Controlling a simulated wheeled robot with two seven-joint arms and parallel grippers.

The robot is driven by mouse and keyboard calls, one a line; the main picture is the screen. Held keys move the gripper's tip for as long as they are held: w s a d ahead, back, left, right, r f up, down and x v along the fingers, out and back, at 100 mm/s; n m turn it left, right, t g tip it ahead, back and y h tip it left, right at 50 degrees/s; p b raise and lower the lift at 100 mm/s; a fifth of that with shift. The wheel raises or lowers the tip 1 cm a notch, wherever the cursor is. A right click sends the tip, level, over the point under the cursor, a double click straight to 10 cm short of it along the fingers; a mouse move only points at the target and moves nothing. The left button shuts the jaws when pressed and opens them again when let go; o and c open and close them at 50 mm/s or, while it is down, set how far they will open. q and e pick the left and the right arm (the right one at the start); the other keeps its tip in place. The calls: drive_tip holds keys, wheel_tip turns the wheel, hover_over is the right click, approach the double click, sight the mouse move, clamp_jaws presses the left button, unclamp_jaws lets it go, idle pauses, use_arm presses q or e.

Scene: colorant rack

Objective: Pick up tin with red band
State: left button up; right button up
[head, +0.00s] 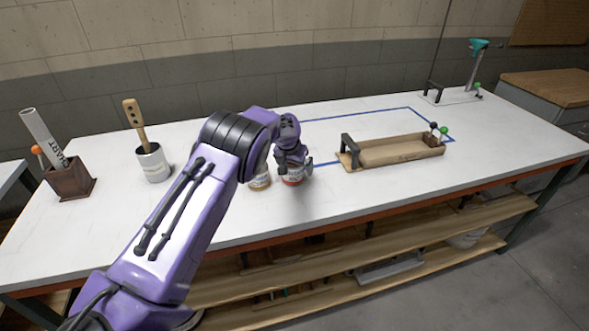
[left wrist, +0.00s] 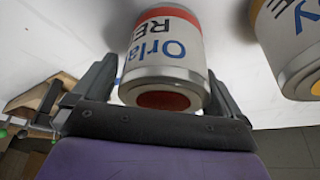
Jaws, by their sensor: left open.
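The tin with the red band (head: 292,176) stands on the white table, partly hidden by my left gripper in the head view. My left gripper (head: 296,168) is open, with one finger on each side of the tin. It also shows in the left wrist view (left wrist: 160,92). I cannot tell whether the fingers touch the tin. My right gripper is not in view.
A tin with a yellow band (head: 260,180) stands close beside the red one. A wooden tray (head: 400,151) with a black handle lies to the right, by blue tape lines. A white pot (head: 153,164) with a brush and a brown holder (head: 71,181) stand left. The table's front is clear.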

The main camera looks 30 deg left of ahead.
use_arm(q)
drive_tip(key=shift+s+r, duration=0.4)
drive_tip(key=shift+s, duration=0.05)
drive_tip(key=shift+c, duration=0.3)
drive_tip(key=shift+s+r, duration=0.1)
drive_tip(key=shift+s, duration=0.05)
drive_tip(key=c, duration=1)
